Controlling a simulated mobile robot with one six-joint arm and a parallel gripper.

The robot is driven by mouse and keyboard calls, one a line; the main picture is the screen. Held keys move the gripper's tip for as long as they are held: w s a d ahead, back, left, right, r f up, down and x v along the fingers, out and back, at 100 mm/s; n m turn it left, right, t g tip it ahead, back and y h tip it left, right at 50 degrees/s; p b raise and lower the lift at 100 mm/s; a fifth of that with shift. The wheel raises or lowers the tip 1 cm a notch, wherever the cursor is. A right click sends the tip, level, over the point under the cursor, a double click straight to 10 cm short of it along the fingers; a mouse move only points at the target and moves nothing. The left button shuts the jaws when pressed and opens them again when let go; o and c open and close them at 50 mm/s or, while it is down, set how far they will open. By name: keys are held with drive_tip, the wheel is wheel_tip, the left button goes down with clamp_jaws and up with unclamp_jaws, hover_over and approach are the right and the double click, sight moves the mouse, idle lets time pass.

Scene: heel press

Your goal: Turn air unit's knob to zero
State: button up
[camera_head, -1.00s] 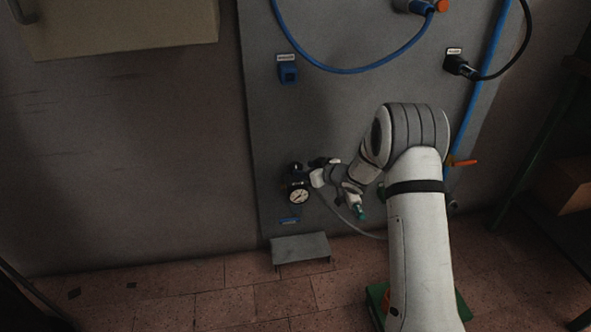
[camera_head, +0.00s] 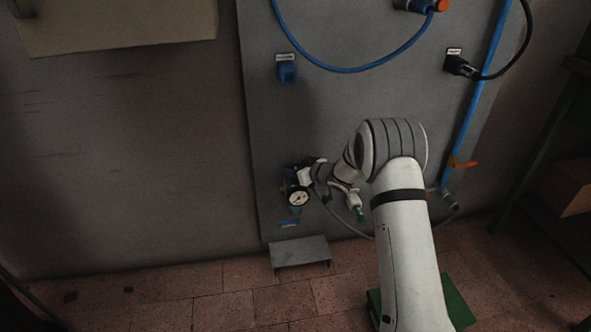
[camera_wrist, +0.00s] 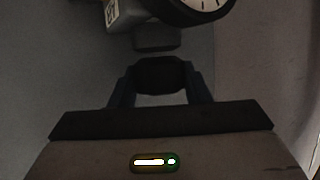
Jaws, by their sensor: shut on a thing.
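The air unit with its round white gauge (camera_head: 298,198) is low on the grey panel in the head view. Its gauge (camera_wrist: 205,4) is cut off at the top of the wrist view. The knob's setting cannot be read.
A grey metal step or bracket (camera_head: 300,252) is below the unit. A hose hangs beside it. An orange-handled valve (camera_head: 462,164) on a blue pipe is to the right. A blue socket (camera_head: 287,72) sits higher on the panel.

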drive_tip(key=shift+c, duration=0.7)
drive_tip(key=p, duration=0.3)
drive_tip(key=shift+w+r+n+g+y, duration=0.1)
drive_tip(key=shift+r+n+g+y, duration=0.2)
drive_tip(key=shift+r+n+y, duration=0.1)
drive_tip(key=shift+f+p, duration=0.1)
drive_tip(key=shift+p, duration=0.4)
drive_tip(key=shift+f+n+g, duration=0.2)
drive_tip(key=shift+n+g, duration=0.1)
drive_tip(key=o, duration=0.7)
drive_tip(key=shift+f, duration=0.1)
drive_tip(key=shift+d, duration=0.1)
drive_tip(key=p+v, duration=0.2)
drive_tip(key=v, duration=0.5)
drive_tip(key=shift+s+d+p, duration=0.25)
drive_tip(key=shift+d+p, duration=0.05)
drive_tip(key=shift+p, duration=0.1)
